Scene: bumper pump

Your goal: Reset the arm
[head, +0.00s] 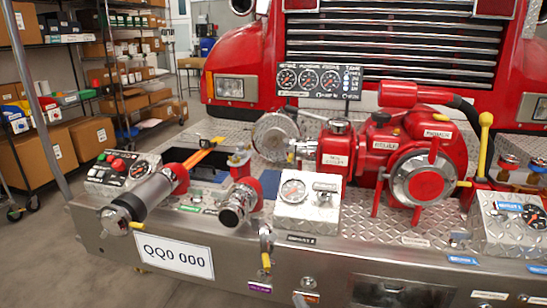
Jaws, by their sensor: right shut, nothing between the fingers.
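No full arm of mine can be made out in the head view. I do not see my left gripper. The red pump (371,150) stands on the diamond-plate deck, with a round chrome cap (419,180) facing me.
The steel bumper (330,263) runs across the front, with a white plate (174,256) reading QQ0 000. A gauge box (306,200) stands at its middle and another (515,220) at the right. Shelves with boxes (88,137) stand at the left. Grey floor (45,265) is clear at lower left.

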